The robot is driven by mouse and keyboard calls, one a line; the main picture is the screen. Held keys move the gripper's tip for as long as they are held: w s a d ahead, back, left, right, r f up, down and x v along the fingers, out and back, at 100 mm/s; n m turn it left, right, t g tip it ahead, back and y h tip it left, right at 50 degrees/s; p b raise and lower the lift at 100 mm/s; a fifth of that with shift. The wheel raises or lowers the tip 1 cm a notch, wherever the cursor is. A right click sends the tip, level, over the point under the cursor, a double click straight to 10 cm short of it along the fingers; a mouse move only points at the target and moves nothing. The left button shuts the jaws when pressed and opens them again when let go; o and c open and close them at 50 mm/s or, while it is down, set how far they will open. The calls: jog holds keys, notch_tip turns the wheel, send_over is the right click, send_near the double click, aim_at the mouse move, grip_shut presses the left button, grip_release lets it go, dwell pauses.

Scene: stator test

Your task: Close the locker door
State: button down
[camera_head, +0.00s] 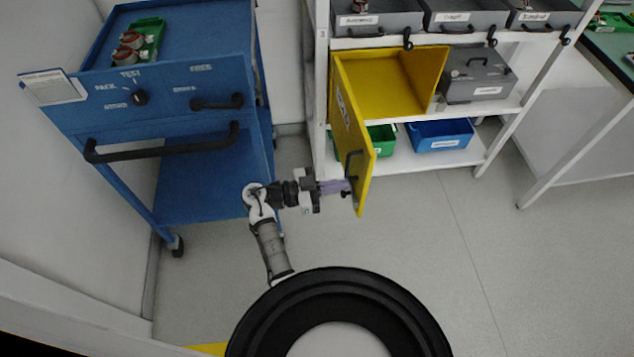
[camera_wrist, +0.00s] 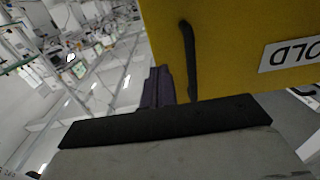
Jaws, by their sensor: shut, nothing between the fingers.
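The yellow locker (camera_head: 385,80) sits on the middle shelf of the white rack, and its inside shows empty. Its yellow door (camera_head: 352,140) stands open, swung out toward me from the left side. I cannot tell whether the fingers touch the door.
A blue cart (camera_head: 185,185) with a black handle bar stands to the left. Grey bins (camera_head: 375,18) fill the top shelf, and a grey case (camera_head: 477,75) sits right of the locker. Green and blue bins (camera_head: 440,135) are on the lower shelf. The floor right of the door is clear.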

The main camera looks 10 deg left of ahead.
jog(key=shift+p+x, duration=0.55)
jog(key=shift+x, duration=1.2)
jog(key=shift+d, duration=0.1)
